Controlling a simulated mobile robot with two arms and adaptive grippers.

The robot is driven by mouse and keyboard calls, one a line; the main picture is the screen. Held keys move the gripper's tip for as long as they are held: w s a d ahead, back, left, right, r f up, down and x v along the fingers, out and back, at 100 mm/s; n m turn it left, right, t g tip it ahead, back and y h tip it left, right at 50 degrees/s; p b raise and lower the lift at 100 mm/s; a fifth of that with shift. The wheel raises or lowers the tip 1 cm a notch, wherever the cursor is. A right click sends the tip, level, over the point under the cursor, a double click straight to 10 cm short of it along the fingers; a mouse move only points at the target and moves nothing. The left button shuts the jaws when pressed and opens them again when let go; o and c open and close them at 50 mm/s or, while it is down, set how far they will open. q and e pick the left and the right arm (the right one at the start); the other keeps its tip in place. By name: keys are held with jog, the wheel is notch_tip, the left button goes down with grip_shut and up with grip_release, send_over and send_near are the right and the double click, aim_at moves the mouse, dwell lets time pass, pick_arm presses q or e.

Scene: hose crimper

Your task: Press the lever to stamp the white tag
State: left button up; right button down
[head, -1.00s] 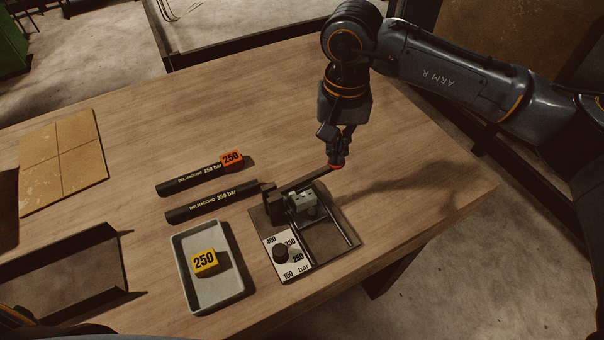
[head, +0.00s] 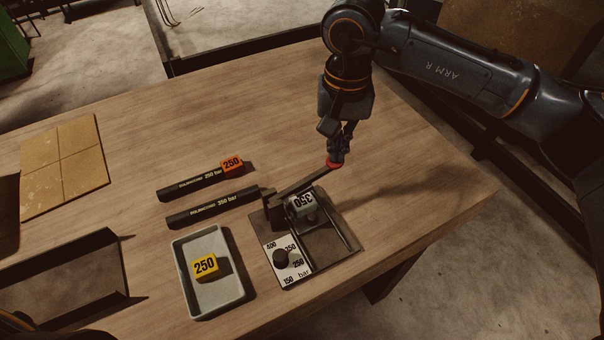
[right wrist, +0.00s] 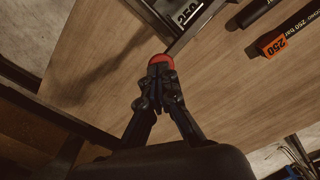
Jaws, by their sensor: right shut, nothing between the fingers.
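The crimper stands on a dark base plate (head: 344,224) at the front middle of the table. Its dark lever (head: 308,184) reaches toward the back right and ends in a red knob (head: 333,165). The white tag (head: 304,200) sits in the crimper and bears a black 350, upside down in the head view; it also shows in the right wrist view (right wrist: 188,13). My right gripper (head: 336,156) is shut and empty, its fingertips at the red knob, which shows just beyond them in the right wrist view (right wrist: 161,58). Contact looks likely. My left gripper is out of view.
A dial plate (head: 297,273) with a dark knob is at the crimper's front. Left of it are a grey tray (head: 184,285) holding a yellow 250 tag (head: 205,264), and two black hoses (head: 214,208), the farther with an orange 250 tag (head: 232,164). The table behind is clear.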

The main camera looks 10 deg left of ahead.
notch_tip(320, 180, up, 10)
jog(key=p, duration=0.4)
dwell(0.6)
dwell(0.5)
